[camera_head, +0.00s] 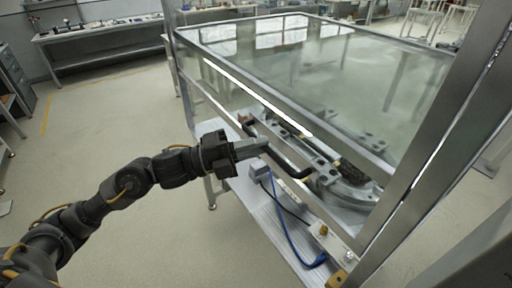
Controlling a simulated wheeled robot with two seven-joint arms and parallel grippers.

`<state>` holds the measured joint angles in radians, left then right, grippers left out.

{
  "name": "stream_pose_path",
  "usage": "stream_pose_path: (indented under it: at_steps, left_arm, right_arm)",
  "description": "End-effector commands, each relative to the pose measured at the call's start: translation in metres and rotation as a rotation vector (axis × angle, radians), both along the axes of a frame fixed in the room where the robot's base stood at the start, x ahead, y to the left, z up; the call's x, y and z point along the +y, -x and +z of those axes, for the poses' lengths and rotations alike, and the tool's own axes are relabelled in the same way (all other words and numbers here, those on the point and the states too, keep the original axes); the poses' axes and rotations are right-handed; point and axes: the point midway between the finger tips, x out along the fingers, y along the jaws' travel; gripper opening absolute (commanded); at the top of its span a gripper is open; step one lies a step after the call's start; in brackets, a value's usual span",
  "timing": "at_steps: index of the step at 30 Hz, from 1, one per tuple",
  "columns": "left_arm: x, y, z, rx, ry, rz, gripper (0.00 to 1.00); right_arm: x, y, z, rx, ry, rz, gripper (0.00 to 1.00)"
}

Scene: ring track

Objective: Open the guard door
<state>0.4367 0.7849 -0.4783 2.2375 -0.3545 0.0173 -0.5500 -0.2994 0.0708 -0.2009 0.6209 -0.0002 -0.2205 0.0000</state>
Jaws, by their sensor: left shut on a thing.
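The guard door is a clear panel in a metal frame (290,108) on the near side of the enclosure. A black bar handle (291,163) runs along its lower part. I cannot tell clearly whether the door stands ajar. My right gripper is not in view.
Inside the glass-topped enclosure (345,60) lies the ring track (350,190). A blue cable (287,235) and a small grey box (260,172) are on the ledge below the handle. A metal post (440,150) stands at right. The floor at left is clear.

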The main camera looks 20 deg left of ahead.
Motion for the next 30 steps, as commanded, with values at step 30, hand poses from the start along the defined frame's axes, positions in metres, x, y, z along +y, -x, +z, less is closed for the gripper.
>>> stream_pose_path:
  at_steps: [30]
  left_arm:
    - [0.056,0.028,-0.019,0.001,-0.005,0.004,0.34]
  right_arm:
    - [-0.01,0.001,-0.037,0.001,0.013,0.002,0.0]
